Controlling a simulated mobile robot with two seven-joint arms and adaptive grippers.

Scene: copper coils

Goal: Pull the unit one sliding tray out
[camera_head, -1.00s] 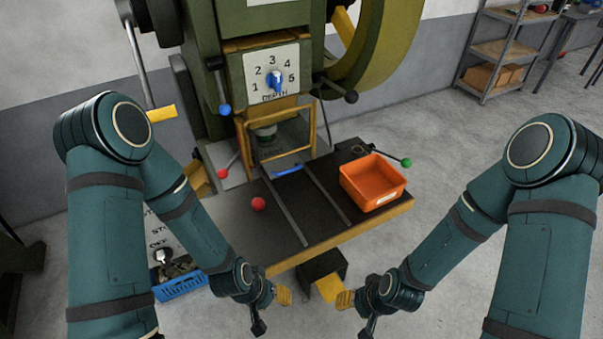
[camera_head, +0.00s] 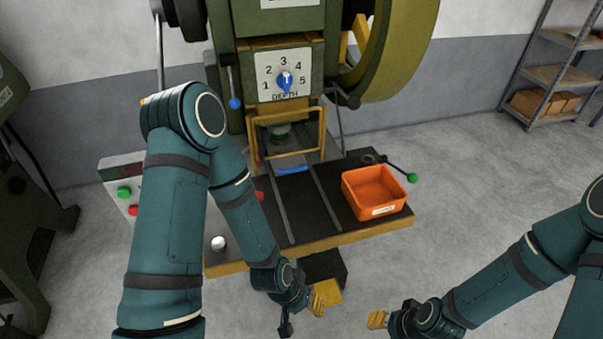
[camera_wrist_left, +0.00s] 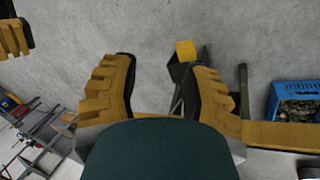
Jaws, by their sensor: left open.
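The sliding tray sits between two rails under the press (camera_head: 284,45), and its blue handle (camera_head: 292,170) shows at the tray's front edge. A yellow-framed guard (camera_head: 288,140) stands around the opening above it. My left gripper (camera_head: 318,298) is in front of and below the table edge, well apart from the handle. In the left wrist view its two yellow fingers (camera_wrist_left: 160,90) are spread with nothing between them. My right gripper (camera_head: 378,320) hangs to the right of it; its fingers are too small to judge. Part of it also shows in the left wrist view (camera_wrist_left: 15,38).
An orange bin (camera_head: 374,188) stands on the right of the dark table (camera_head: 325,245). A green-knobbed lever (camera_head: 400,170) is behind it. My left arm covers part of the table's left side and the button panel (camera_head: 122,190). A blue crate (camera_wrist_left: 297,98) is on the floor.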

